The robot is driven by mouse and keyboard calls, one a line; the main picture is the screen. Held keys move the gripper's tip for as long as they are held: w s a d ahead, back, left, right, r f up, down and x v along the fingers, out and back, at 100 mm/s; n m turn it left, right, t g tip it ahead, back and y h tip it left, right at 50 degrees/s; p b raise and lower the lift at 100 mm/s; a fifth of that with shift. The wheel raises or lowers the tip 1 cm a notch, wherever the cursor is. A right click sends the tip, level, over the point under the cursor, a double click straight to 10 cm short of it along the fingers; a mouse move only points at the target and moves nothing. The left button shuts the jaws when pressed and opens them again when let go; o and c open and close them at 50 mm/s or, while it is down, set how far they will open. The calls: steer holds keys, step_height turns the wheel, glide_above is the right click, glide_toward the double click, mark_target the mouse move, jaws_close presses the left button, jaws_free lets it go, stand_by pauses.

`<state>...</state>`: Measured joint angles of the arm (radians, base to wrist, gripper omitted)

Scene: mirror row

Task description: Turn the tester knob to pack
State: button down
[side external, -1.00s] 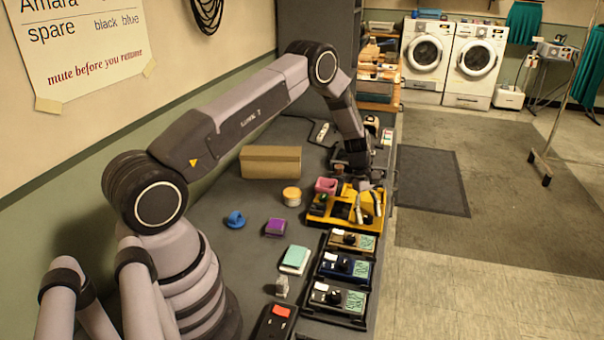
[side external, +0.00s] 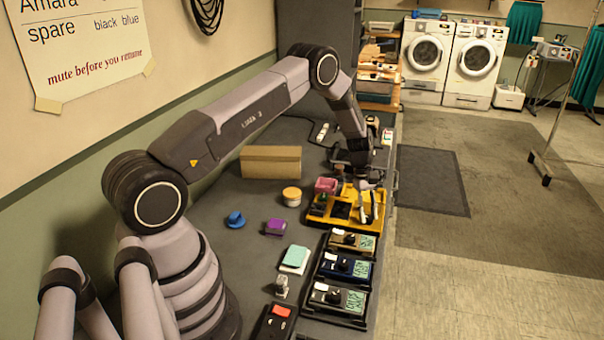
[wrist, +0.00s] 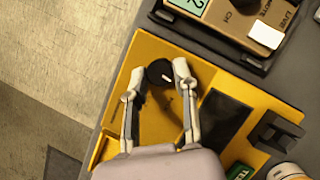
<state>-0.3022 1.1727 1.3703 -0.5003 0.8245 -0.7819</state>
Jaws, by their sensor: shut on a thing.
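The yellow tester (side external: 318,211) lies near the table's right edge in the side view and fills the middle of the wrist view (wrist: 112,140). Its round black knob (wrist: 160,72) has a pale mark; which setting it points to cannot be read. My gripper (wrist: 156,72) is over the tester with its fingertips on both sides of the knob, shut on it. In the side view my gripper (side external: 369,218) hides the knob. A dark screen (wrist: 222,118) is on the tester, right of the fingers in the wrist view.
Several boxes with small knobs and green displays stand in a row in front, such as this black one (side external: 325,296). A pink bin (side external: 326,186) is close behind the tester. A yellow-lidded jar (side external: 291,197) and a cardboard box (side external: 270,162) stand to the left.

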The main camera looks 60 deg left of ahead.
steer(key=m+g, duration=0.1)
steer(key=m, duration=0.3)
steer(key=shift+w+g, duration=0.1)
steer(key=shift+g, duration=0.2)
steer(key=shift+d+m+g+y, duration=0.1)
steer(key=shift+m+g+y, duration=0.45)
steer(key=shift+m, duration=1.25)
steer(key=c, duration=0.9)
jaws_free()
steer(key=shift+o, duration=0.2)
steer(key=v, duration=1.2)
steer(key=shift+w+d+r, duration=0.1)
